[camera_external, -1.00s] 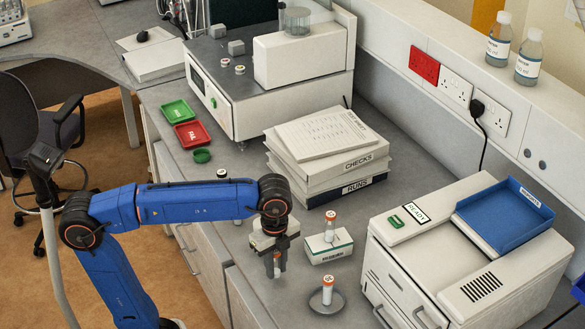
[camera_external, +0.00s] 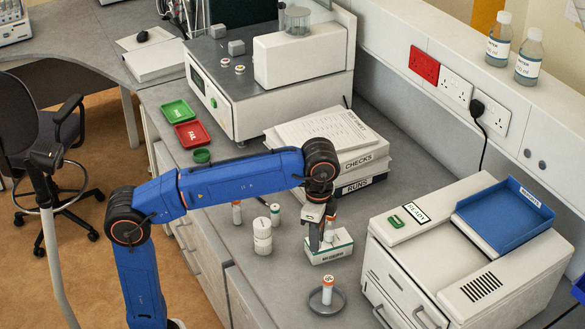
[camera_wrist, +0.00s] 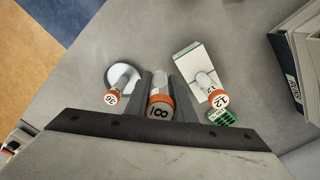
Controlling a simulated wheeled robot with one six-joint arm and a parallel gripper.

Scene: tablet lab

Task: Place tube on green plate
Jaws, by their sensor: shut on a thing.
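My gripper (camera_external: 318,242) is shut on a white tube with an orange cap. The held tube (camera_wrist: 159,104) shows between the two fingers in the wrist view. In the external view the gripper is in front of a small white box (camera_external: 322,256), partly hiding it. In the wrist view, a tube capped 12 (camera_wrist: 207,88) is at that box, to the right of the gripper. The green plate (camera_external: 176,111) is a small rectangular tray at the back left of the bench, well away from the gripper.
A red tray (camera_external: 193,134) lies beside the green one. A tube stands on a round grey dish (camera_external: 315,301) in front. More tubes (camera_external: 275,214) and a white jar (camera_external: 262,236) stand left of the gripper. Stacked boxes (camera_external: 361,177) and a white machine (camera_external: 470,255) flank it.

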